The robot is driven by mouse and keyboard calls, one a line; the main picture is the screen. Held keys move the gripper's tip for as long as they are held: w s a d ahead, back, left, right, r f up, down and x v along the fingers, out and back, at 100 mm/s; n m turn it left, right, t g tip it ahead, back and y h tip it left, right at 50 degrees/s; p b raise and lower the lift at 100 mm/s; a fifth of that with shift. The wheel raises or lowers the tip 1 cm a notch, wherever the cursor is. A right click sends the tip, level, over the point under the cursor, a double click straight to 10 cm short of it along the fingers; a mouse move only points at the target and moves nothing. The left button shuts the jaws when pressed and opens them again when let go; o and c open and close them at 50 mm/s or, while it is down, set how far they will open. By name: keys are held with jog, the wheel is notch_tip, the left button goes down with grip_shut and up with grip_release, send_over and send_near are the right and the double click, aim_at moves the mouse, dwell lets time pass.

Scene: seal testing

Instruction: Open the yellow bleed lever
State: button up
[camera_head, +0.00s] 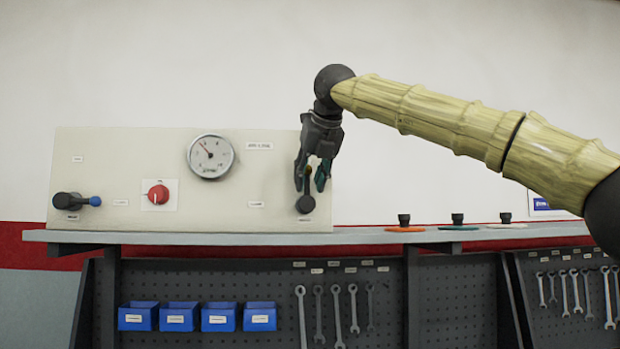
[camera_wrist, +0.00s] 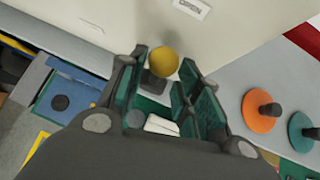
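The yellow bleed lever has a round yellow knob (camera_wrist: 165,61) that shows between my fingertips in the wrist view. In the head view its dark round pivot (camera_head: 305,204) sits at the lower right of the pale panel, and the lever stands roughly upright from it, partly hidden by my fingers. My gripper (camera_head: 313,178) points down over the lever, with one finger on each side. The fingers (camera_wrist: 163,80) are apart, and a gap shows between the lever and the right finger in the head view. Contact with the knob cannot be told.
The panel (camera_head: 110,150) also carries a gauge (camera_head: 211,157), a red knob (camera_head: 158,194) and a blue-tipped lever (camera_head: 80,201). It stands on a grey shelf (camera_head: 360,237). Orange (camera_head: 404,228), green and white discs with black knobs lie to the right. Blue bins and wrenches are below.

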jog(key=shift+r, duration=0.1)
jog(key=shift+s+r, duration=0.15)
jog(key=shift+s, duration=0.05)
jog(key=v, duration=1.1)
jog(key=shift+s+d+r, duration=0.15)
jog(key=shift+d, duration=0.05)
